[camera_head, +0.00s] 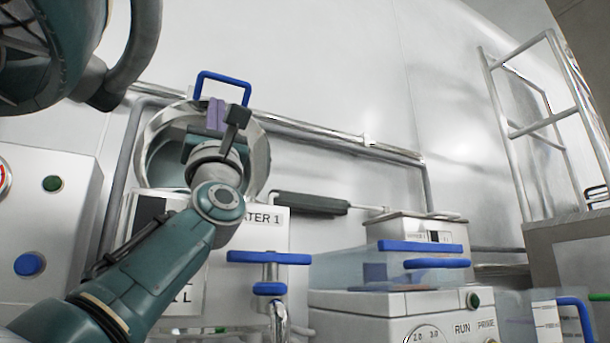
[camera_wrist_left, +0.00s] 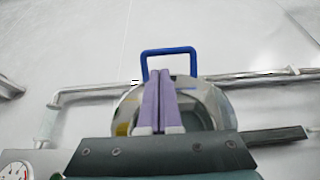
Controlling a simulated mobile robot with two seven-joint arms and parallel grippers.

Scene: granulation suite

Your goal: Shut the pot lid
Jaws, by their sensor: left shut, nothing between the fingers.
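The pot lid (camera_head: 257,158) is a round, shiny metal disc that stands raised against the wall, with a blue loop handle (camera_head: 222,78) at its top. It also shows in the left wrist view (camera_wrist_left: 215,100), with its blue handle (camera_wrist_left: 168,52) above the fingertips. My left gripper (camera_head: 216,115) is in front of the lid, with its purple fingers pointing up below the handle. In the left wrist view the two fingers (camera_wrist_left: 160,100) are pressed together with nothing between them. Whether they touch the lid is unclear. My arm hides part of the lid and what is below it.
A white unit with a label ending "ATER 1" (camera_head: 265,218) is below the lid. A blue-handled tap (camera_head: 270,258) stands in front. A clear tub (camera_head: 345,270) and a white machine with a dial (camera_head: 400,305) are to the right. Metal pipes (camera_head: 330,138) run along the wall.

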